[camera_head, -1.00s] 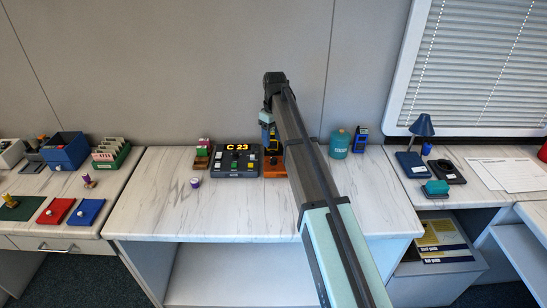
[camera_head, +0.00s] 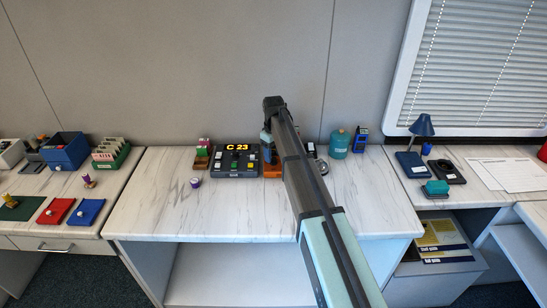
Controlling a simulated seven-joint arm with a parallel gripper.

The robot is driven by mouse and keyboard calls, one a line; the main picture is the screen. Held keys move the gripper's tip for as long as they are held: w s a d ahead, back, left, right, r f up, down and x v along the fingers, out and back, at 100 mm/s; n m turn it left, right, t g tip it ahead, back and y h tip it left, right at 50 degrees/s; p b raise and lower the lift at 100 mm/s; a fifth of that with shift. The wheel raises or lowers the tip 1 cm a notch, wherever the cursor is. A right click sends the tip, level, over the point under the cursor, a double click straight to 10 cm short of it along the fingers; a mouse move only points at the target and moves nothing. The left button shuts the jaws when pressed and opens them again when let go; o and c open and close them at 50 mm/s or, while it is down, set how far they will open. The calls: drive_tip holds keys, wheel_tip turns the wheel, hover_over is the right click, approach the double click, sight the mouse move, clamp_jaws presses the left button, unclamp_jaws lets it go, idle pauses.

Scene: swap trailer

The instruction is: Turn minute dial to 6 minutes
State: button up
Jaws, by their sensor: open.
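A dark control box (camera_head: 236,161) with a lit display reading "C 23" and coloured buttons stands toward the back of the middle table. I cannot make out a dial marked for minutes. A partly hidden silver-and-dark round item (camera_head: 320,162) shows just right of my arm. My gripper (camera_head: 268,150) hangs from the arm's far end, just right of the control box and above an orange-brown block (camera_head: 272,171). It is small and partly covered by my arm, so its fingers are hard to see. It appears to hold nothing.
A small red, green and wooden item (camera_head: 202,155) stands left of the box, with a purple-and-white cup (camera_head: 195,182) in front. A teal canister (camera_head: 339,144) and a dark blue device (camera_head: 361,139) stand to the right. The front of the middle table (camera_head: 160,215) is clear.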

drive_tip(key=shift+f, duration=1.05)
clamp_jaws()
